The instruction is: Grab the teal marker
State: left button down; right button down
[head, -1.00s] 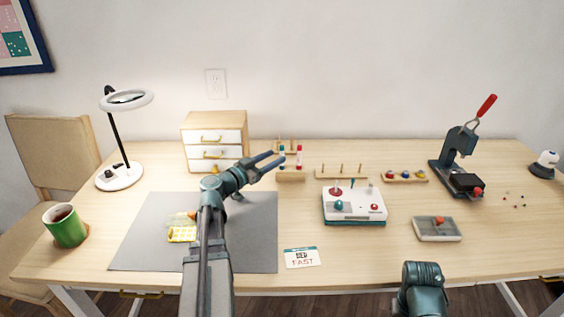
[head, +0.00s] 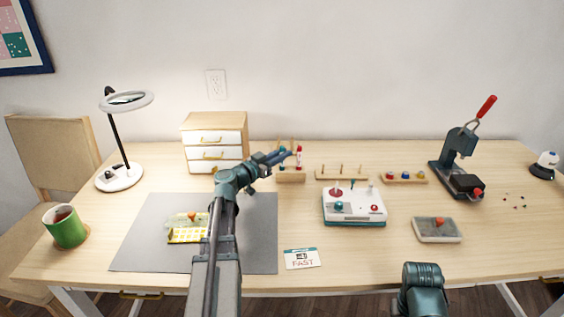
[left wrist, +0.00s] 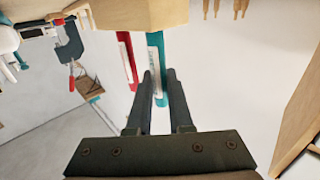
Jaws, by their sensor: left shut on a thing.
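The teal marker (left wrist: 156,60) stands in a wooden holder (left wrist: 130,14), at the top of the left wrist view. My left gripper (left wrist: 158,82) is shut on the marker's free end. A red marker (left wrist: 127,62) stands beside it, outside the fingers. In the head view my left gripper (head: 283,156) reaches over the mat to the small wooden holder (head: 291,178) and partly covers the teal marker. The red marker (head: 299,157) shows just right of the fingertips. My right gripper is out of view; only part of that arm shows at the bottom.
A white drawer cabinet (head: 214,142) stands close left of the holder. To the right are a peg rack (head: 341,174) and a white box with knobs (head: 355,206). A green mug (head: 65,228) and a lamp (head: 120,178) stand at the left. The front right of the table is mostly clear.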

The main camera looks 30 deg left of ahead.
pick_arm(q)
jog(key=shift+r, duration=0.1)
notch_tip(320, 180, up, 10)
jog(key=p, duration=1)
